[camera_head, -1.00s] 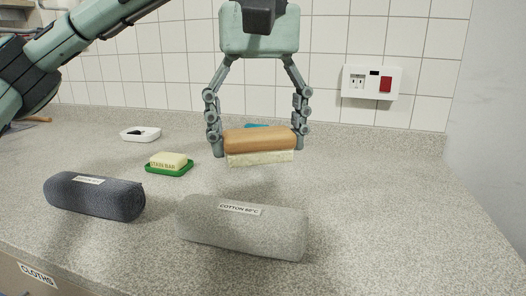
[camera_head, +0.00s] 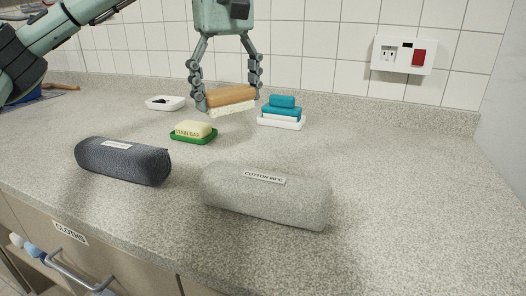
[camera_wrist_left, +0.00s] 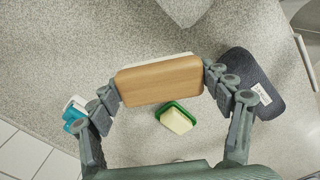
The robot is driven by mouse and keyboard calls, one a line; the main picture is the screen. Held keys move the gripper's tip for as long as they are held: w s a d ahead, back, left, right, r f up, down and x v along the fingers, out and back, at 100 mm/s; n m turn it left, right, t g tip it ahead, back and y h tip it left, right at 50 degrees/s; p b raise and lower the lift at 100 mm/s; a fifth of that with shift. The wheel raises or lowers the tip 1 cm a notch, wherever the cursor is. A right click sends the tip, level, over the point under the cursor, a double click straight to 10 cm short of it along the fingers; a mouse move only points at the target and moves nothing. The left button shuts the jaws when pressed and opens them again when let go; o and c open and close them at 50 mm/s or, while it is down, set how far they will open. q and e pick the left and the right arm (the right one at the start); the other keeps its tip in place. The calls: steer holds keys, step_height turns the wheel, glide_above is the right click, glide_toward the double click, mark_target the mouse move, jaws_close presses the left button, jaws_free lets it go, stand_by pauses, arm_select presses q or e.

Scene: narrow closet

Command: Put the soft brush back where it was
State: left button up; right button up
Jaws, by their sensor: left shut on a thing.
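The soft brush (camera_head: 231,97) has a wooden back and pale bristles facing down. My left gripper (camera_head: 228,98) is shut on the brush by its two ends and holds it above the counter, between the stain bar and the blue brush. In the left wrist view the brush's wooden back (camera_wrist_left: 160,80) fills the space between the fingers. My right gripper is not in view.
On the counter (camera_head: 400,150) stand a stain bar on a green dish (camera_head: 196,138), a blue brush on a white tray (camera_head: 281,122), and a small white dish (camera_head: 165,102). A dark rolled cloth (camera_head: 122,161) and a grey roll (camera_head: 265,192) lie in front. The right side is clear.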

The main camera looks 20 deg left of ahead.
arm_select(q)
steer(key=w+a+f+n, duration=0.2)
steer(key=a, duration=0.4)
glide_above(259, 149)
step_height(259, 149, down, 6)
steer(key=shift+f, duration=0.45)
step_height(259, 149, down, 2)
steer(key=shift+f, duration=0.25)
steer(key=shift+f+b, duration=0.35)
steer(key=shift+f, duration=0.1)
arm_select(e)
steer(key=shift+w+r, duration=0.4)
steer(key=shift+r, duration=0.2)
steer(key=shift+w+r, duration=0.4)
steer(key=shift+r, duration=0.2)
arm_select(q)
steer(key=shift+f, duration=0.1)
